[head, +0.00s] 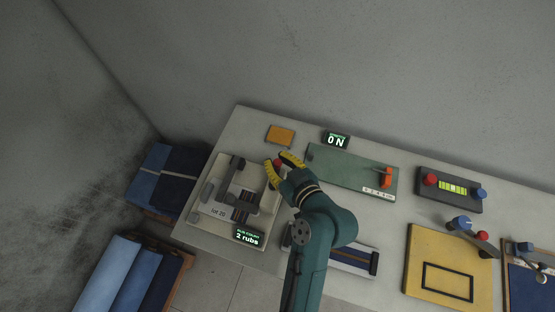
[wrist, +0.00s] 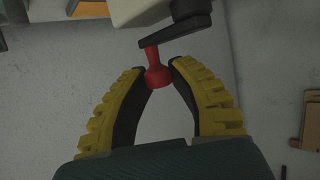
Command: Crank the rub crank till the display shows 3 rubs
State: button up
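The rub crank's red knob (wrist: 158,76) sits between the yellow fingertips of my gripper (wrist: 160,68), which close on it from both sides. Its dark crank arm (wrist: 180,33) runs from the handle up to the right. In the head view my gripper (head: 278,164) is at the right side of the pale rub tester (head: 206,218), over the crank, and largely hides it. The rub count display (head: 248,237) at the tester's front right corner reads 2 rubs.
A small display (head: 336,141) behind reads 0 N. Right of my arm stand a green panel (head: 340,170) with an orange lever (head: 387,178), a dark box with red and blue knobs (head: 450,190), and a yellow board (head: 425,255). Folded blue cloth (head: 160,180) lies left of the table.

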grip_shut()
